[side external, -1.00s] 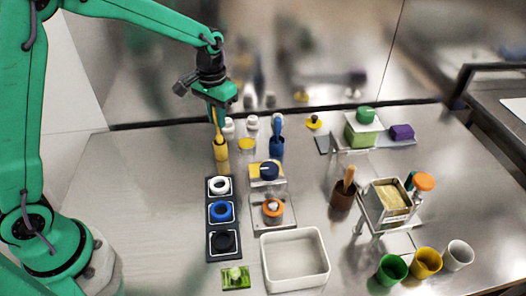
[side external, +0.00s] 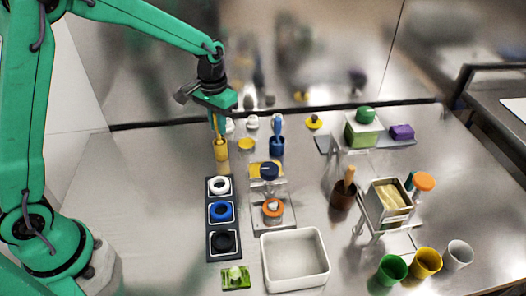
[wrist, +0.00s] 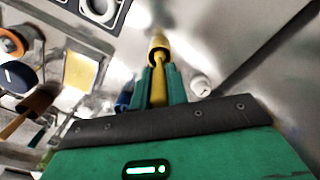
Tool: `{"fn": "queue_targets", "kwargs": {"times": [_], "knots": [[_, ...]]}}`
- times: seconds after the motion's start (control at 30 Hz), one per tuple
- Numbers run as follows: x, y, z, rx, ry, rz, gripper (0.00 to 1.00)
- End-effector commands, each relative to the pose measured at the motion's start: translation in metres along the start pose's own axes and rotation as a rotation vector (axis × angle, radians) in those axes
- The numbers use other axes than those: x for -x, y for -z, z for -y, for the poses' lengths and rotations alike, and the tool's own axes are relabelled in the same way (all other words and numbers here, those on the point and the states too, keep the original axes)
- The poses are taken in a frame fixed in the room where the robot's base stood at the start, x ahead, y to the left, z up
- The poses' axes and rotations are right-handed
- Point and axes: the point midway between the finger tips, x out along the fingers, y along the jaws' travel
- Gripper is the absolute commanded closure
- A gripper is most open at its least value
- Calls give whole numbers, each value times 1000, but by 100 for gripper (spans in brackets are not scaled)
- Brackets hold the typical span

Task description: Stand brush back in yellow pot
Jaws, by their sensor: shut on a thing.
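The yellow pot (side external: 221,150) stands upright on the steel table, behind the dark strip of rings. My gripper (side external: 215,115) is directly above it, pointing down, shut on the yellow brush (side external: 217,131). The brush is close to upright, and its lower end is at the pot's mouth. In the wrist view the brush (wrist: 159,88) runs from between my green fingers (wrist: 160,78) into the opening of the yellow pot (wrist: 158,44). How deep the lower end sits is hidden.
A blue pot with a blue brush (side external: 277,145) stands to the right, with small white bottles (side external: 252,123) behind. The dark ring strip (side external: 209,245) is in front. A white bin (side external: 296,285) is at the front. The table left of the pot is clear.

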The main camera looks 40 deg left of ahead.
Motion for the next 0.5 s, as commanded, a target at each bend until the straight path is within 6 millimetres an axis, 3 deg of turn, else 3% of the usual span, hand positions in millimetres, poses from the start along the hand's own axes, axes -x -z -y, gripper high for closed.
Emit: {"fn": "queue_targets", "kwargs": {"times": [0.5], "knots": [[-11,0,0,0,0,0,100]]}}
